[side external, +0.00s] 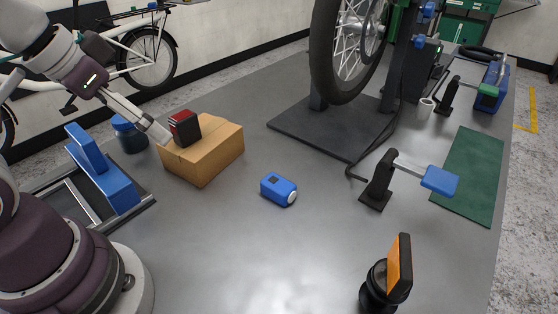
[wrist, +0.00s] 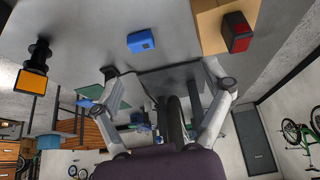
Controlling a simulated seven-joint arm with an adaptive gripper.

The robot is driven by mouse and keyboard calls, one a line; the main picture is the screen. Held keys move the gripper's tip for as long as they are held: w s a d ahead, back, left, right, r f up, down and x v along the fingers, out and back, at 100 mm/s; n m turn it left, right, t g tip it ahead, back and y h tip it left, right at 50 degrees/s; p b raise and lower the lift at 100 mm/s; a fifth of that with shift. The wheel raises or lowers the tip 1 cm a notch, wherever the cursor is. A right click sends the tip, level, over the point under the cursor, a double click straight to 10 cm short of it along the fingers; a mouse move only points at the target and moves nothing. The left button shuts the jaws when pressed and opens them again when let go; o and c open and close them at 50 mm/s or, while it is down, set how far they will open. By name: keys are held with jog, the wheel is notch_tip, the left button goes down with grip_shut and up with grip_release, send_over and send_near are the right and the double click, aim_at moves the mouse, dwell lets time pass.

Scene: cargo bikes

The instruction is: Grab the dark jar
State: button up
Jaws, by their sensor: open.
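A dark blue jar (side external: 131,137) stands on the grey table at the left in the side view, left of the cardboard box and behind the blue stand. Its upper part is partly covered. I cannot make it out in the wrist view. My gripper (side external: 160,134) is above the table close to the jar's right, near the cardboard box. In the wrist view my gripper (wrist: 165,70) shows its two fingers spread apart, with nothing held between them.
A cardboard box (side external: 215,155) bears a red-black light (side external: 185,127) close by my gripper. A blue stand (side external: 105,175) is in front of the jar. A blue device (side external: 278,189) lies mid-table. A black-and-orange lamp (side external: 399,265) stands at the front right. Front middle is clear.

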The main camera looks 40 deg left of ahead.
jog(key=shift+o, duration=1.1)
jog(key=n+g+y, duration=0.5)
jog(key=n, duration=1.3)
send_near(125, 120)
jog(key=a+f, duration=0.1)
jog(key=a, duration=0.1)
jog(key=shift+h, duration=0.3)
jog(key=x, duration=1)
jog(key=shift+w+a, duration=0.1)
jog(key=shift+w, duration=0.2)
jog(key=shift+r, duration=0.1)
jog(key=c, duration=1.4)
